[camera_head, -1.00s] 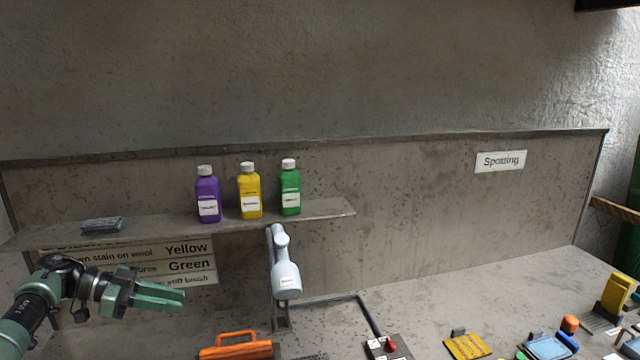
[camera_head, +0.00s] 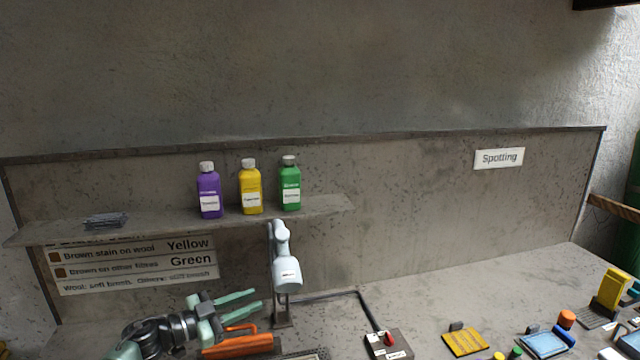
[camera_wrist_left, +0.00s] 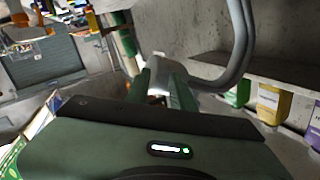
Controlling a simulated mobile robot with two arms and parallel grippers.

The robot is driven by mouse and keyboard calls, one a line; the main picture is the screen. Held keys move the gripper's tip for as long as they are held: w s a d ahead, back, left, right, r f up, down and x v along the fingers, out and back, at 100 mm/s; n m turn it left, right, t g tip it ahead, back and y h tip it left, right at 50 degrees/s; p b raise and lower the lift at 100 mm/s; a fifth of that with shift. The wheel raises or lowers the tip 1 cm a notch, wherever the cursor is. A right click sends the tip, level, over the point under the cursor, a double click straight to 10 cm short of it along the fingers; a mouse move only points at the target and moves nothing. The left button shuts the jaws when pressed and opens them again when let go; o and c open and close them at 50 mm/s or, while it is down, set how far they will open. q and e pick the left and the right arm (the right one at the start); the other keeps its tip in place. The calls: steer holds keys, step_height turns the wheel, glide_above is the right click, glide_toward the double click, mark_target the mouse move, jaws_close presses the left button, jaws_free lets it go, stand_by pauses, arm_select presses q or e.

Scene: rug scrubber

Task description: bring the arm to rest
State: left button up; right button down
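My left gripper (camera_head: 241,306) shows at the lower left of the head view, its two green fingers spread apart with nothing visible between them. It is in front of the wall, below the shelf, just above and left of an orange handled tool (camera_head: 238,345). In the left wrist view the green fingers (camera_wrist_left: 166,90) point away from the camera, toward a grey curved pipe. My right gripper is not in view.
Purple (camera_head: 209,192), yellow (camera_head: 250,188) and green (camera_head: 290,185) bottles stand on the shelf (camera_head: 325,206). A white lamp-like fixture (camera_head: 286,270) stands near my left gripper. A switch box (camera_head: 388,345), a yellow pad (camera_head: 465,341) and other items lie rightward on the bench.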

arm_select(q)
steer(key=s+a+f+n+t+y, duration=0.1)
steer(key=s+f+n+y, duration=0.6)
steer(key=s, duration=0.3)
steer(key=s+a+f+n+y, duration=0.2)
steer(key=s+f+n+y, duration=0.45)
steer(key=s, duration=0.45)
steer(key=s+f+g, duration=0.3)
steer(key=s+g, duration=0.5)
steer(key=s, duration=1.5)
step_height(320, 180, down, 36)
steer(key=s+g+b, duration=0.1)
steer(key=s+b, duration=0.1)
steer(key=b, duration=0.9)
steer(key=s+a+f+b, duration=0.1)
steer(key=s+f+b, duration=0.2)
steer(key=f, duration=0.6)
steer(key=s+a+f+g+b, duration=0.1)
steer(key=s+f+b, duration=0.3)
steer(key=s+f, duration=0.4)
steer(key=s+a+f+m+b, duration=0.1)
steer(key=s+f+b, duration=0.3)
steer(key=f, duration=0.7)
steer(key=shift+s+a+f+g, duration=0.2)
steer(key=shift+s+g, duration=0.1)
steer(key=shift+s, duration=0.75)
steer(key=shift+y, duration=0.25)
